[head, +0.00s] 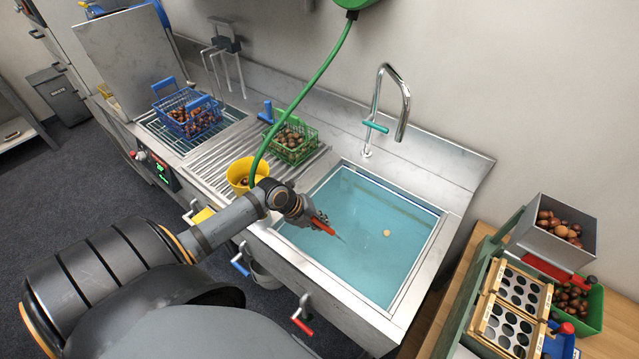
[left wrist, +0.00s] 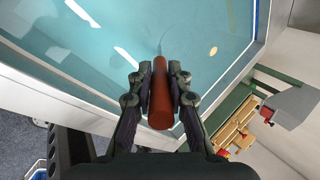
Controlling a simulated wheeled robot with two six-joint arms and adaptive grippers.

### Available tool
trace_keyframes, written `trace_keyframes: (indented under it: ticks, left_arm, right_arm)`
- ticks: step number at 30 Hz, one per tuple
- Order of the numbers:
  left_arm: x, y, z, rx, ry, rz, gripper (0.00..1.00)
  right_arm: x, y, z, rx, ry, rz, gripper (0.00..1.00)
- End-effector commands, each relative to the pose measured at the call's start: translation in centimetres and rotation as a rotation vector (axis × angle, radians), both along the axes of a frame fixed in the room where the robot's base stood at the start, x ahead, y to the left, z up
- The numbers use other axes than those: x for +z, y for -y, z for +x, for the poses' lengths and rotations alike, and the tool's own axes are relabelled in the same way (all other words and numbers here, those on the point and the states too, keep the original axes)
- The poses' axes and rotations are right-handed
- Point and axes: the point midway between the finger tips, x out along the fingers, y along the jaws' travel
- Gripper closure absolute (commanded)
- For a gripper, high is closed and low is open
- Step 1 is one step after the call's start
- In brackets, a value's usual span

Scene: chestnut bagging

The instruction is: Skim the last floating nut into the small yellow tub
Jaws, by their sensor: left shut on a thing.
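One pale nut (head: 387,233) floats in the water of the sink basin (head: 440,225), right of the middle; it also shows in the left wrist view (left wrist: 213,51). My left gripper (head: 312,222) is over the basin's near left part, shut on an orange-red handle (left wrist: 161,95). A thin, faint shaft runs from the handle toward the water; the skimmer's head is too faint to make out. The handle is apart from the nut, to its left. The small yellow tub (head: 237,178) stands on the ribbed drainboard left of the basin, with some nuts in it. My right gripper is out of view.
A green basket (head: 296,149) and a blue basket (head: 199,122) of nuts stand behind the tub. A green hose (head: 300,96) hangs down near the tub. A tall faucet (head: 378,100) rises behind the basin. A wooden counter with trays (head: 512,310) is at right.

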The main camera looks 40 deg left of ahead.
Motion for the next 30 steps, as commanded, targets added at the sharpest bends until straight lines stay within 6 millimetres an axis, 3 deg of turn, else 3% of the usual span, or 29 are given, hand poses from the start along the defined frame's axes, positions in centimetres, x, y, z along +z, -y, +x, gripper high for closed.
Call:
trace_keyframes:
  ticks: [30]
  left_arm:
    - [0.1, 6.4, 5.9, 0.0, 0.003, -0.004, 1.0]
  right_arm:
    - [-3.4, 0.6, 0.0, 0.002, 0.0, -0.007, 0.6]
